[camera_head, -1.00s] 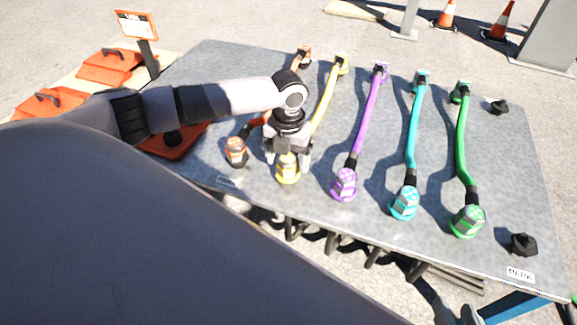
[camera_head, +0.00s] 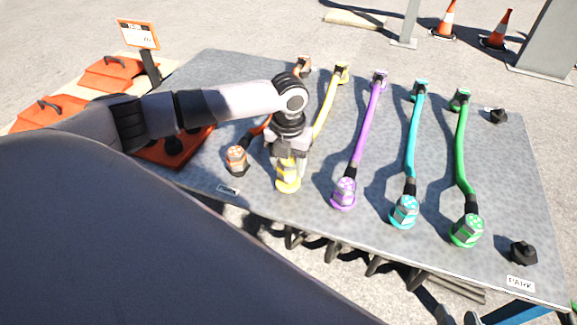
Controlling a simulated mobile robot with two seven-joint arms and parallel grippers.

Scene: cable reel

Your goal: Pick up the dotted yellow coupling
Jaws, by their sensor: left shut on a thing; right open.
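The yellow coupling (camera_head: 288,184) with light patches stands upright at the near end of the yellow hose (camera_head: 327,112), near the table's front edge. My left gripper (camera_head: 289,166) points down from above with its fingers shut around the coupling's upper part, which they partly hide. The coupling's base shows below the fingers. Whether it is clear of the table cannot be told. At the bottom edge, two small grey tips of what looks like my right gripper (camera_head: 459,316) stand apart and empty, beyond the table's front edge.
An orange coupling (camera_head: 236,160) stands close on the left and a purple coupling (camera_head: 344,193) on the right. Cyan (camera_head: 404,212) and green (camera_head: 466,231) couplings stand further right. A black knob (camera_head: 523,252) sits near a PARK label (camera_head: 520,284). Bare table (camera_head: 505,190) lies at right.

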